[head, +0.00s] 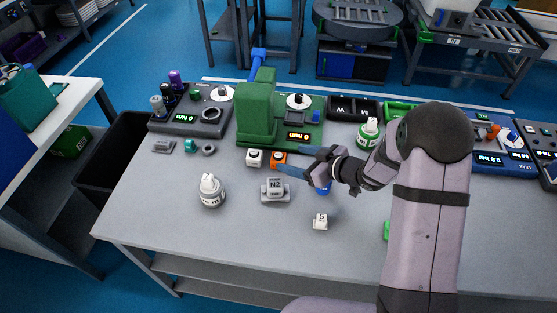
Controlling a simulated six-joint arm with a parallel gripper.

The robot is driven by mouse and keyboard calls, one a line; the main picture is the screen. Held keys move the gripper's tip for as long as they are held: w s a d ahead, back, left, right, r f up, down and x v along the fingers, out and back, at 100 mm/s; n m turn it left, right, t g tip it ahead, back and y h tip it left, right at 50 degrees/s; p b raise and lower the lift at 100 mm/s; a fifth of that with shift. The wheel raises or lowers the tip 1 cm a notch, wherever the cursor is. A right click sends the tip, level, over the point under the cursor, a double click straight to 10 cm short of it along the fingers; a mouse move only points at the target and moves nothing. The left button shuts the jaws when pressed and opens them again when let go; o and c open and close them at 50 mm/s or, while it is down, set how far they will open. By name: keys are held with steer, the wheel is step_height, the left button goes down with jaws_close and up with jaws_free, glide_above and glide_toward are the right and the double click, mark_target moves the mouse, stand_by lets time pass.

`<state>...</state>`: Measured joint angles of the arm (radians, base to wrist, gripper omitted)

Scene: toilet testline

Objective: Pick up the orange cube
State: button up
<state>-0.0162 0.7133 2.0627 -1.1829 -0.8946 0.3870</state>
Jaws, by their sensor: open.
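The orange cube (278,158) sits on the grey table (255,237) just in front of the green machine. Its top carries a dark and white mark. My gripper (290,160) reaches in from the right with its two blue-grey fingers apart. One finger is behind and right of the cube, the other is in front of it, near its lower right side. The cube shows in the opening between the fingertips; whether either finger touches it I cannot tell.
A white cube (254,158) stands close left of the orange one. A grey N2 block (274,188) is just in front, with a white bottle (211,190) to its left. The green machine (258,112) rises behind. Another white cube (320,221) lies nearer the front, where the table is mostly clear.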

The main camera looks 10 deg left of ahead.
mark_target(280, 155)
steer(key=shift+p+x, duration=0.75)
steer(key=shift+x, duration=2.05)
steer(key=shift+w+d+f, duration=0.1)
steer(key=shift+d+f, duration=0.05)
steer(key=c, duration=1.4)
steer(key=shift+o, duration=0.2)
